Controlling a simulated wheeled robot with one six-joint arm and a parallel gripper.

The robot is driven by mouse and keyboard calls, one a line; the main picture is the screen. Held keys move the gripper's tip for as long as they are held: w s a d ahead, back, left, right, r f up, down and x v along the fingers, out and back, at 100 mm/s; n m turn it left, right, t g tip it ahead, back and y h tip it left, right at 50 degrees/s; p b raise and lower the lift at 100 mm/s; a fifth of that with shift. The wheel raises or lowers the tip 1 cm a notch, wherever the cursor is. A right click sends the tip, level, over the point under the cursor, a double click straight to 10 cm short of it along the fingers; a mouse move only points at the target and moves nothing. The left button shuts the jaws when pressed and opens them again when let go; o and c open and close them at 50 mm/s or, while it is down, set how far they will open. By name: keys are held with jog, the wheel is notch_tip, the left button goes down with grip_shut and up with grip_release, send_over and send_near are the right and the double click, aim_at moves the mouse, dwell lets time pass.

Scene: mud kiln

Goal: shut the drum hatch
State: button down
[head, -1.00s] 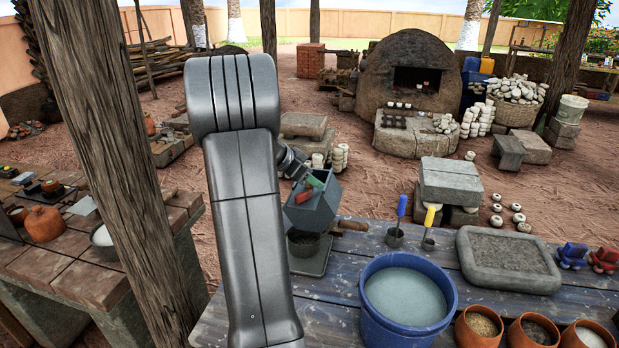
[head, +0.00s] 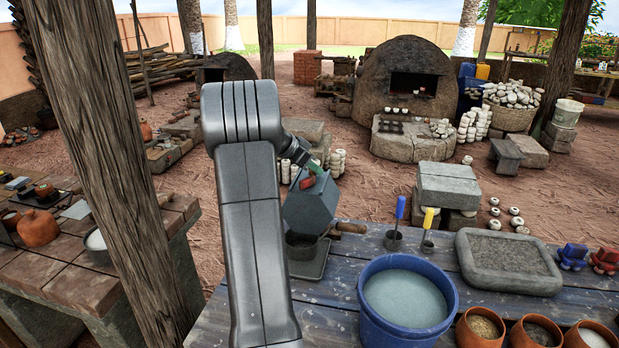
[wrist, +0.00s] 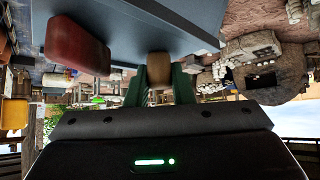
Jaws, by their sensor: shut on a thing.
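The drum (head: 312,208) is a blue-grey, faceted body on the wooden bench, just right of my arm in the head view. My gripper (head: 315,167) is at its top, with green fingers. A red part (head: 307,182) shows on the drum below the fingers. In the wrist view, the fingers are shut on a tan knob (wrist: 158,67) against a flat blue-grey panel (wrist: 120,22). The red part is left of the knob there. My arm hides the drum's left side in the head view. I cannot tell whether the hatch is fully shut.
A dark round pan (head: 301,247) stands under the drum. A blue bucket (head: 405,304) of pale liquid is in front to the right. A stone tray (head: 508,262) and clay bowls (head: 535,335) lie further right. A thick wooden post (head: 105,170) stands left of my arm.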

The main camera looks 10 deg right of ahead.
jog(key=shift+w+d, duration=0.15)
jog(key=shift+w, duration=0.25)
jog(key=shift+r, duration=0.15)
jog(key=c, duration=1.5)
grip_release()
jog(key=shift+w, duration=0.1)
jog(key=shift+o, duration=1.2)
jog(key=shift+w, duration=0.1)
jog(key=b+v, duration=0.2)
jog(key=v, duration=1.1)
jog(key=shift+a+r, duration=0.2)
jog(key=shift+r, duration=0.05)
